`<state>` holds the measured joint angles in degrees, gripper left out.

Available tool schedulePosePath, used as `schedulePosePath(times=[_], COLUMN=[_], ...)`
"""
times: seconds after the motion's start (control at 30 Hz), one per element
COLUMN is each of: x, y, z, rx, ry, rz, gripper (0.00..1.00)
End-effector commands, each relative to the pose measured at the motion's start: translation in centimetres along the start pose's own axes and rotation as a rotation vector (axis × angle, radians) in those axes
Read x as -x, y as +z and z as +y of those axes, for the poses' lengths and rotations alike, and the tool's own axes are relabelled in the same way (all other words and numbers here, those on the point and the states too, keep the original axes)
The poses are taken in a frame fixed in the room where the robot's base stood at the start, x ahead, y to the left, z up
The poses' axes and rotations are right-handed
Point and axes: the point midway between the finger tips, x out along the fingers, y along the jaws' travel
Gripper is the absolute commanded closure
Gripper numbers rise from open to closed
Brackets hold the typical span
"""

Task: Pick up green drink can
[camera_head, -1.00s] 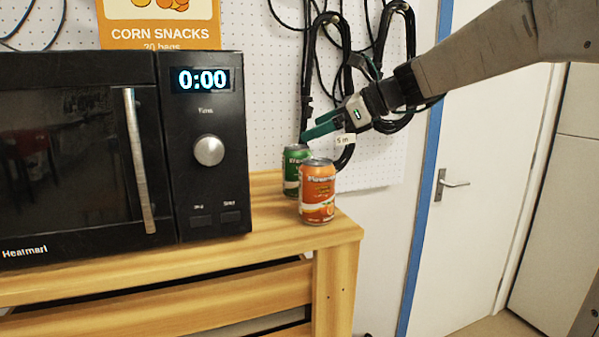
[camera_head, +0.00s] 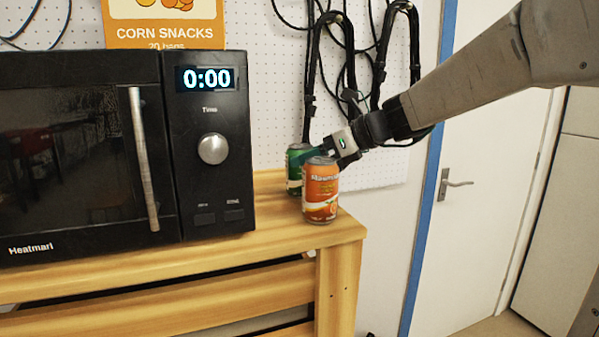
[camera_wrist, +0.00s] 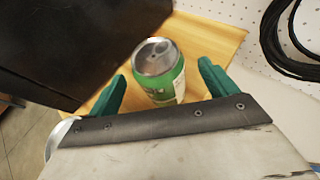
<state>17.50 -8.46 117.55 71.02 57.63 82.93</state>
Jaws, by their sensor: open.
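The green drink can (camera_head: 294,165) stands upright on the wooden table, behind and left of an orange can, which partly hides it. In the wrist view the green can (camera_wrist: 163,76) stands between the two green fingers of my gripper (camera_wrist: 160,88), its silver top in plain sight. The fingers are open, one on each side, with a gap showing by the left finger; whether the right finger touches is hard to tell. In the head view my gripper (camera_head: 312,154) reaches in from the right at can height, its fingertips partly hidden behind the orange can.
The orange can (camera_head: 321,192) stands close in front of the green can. A black microwave (camera_head: 205,150) stands just to the left on the wooden table (camera_head: 270,240). Black cables (camera_head: 385,60) hang on the pegboard behind. A door (camera_head: 480,190) is at the right.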

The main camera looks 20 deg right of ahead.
Motion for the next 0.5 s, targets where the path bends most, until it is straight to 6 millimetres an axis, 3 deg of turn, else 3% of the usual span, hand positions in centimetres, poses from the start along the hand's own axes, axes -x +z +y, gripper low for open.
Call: schedulePosePath(times=[0.2, 0.47, 0.5], x=[-3.0, -3.3, -3.3], y=[0.0, 0.0, 0.0], z=[0.1, 0.1, 0.1], rx=[0.001, 0.001, 0.001], ry=[0.002, 0.0, 0.0], rz=[0.0, 0.0, 0.0], gripper=[0.15, 0.15, 0.21])
